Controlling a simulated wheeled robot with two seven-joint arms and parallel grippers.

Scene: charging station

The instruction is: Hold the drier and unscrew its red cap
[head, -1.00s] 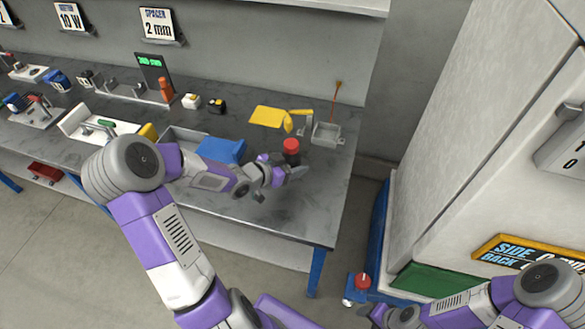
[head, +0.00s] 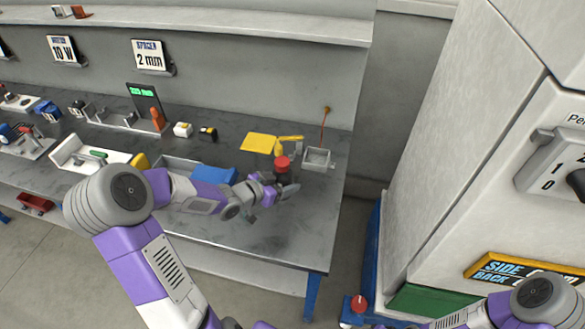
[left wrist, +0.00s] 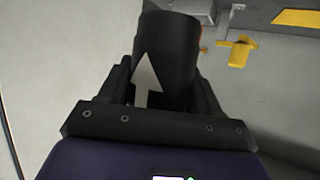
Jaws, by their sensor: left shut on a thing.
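The drier is a dark cylinder (head: 283,178) with a red cap (head: 282,162) on its top end, near the right end of the workbench. My left gripper (head: 284,188) is shut around its dark body, below the cap. In the left wrist view the black drier body (left wrist: 178,45) stands between the fingers, with a pale arrow on its side. The cap is mostly hidden there. I cannot tell whether the drier's base touches the bench. My right arm shows at the lower right of the head view, but its gripper is out of frame.
A grey open tray (head: 318,159) and a yellow sheet (head: 258,143) lie behind the drier. A blue bin (head: 214,174) is to its left. The bench's front right corner (head: 322,262) is bare. A tall pale cabinet (head: 455,130) stands to the right.

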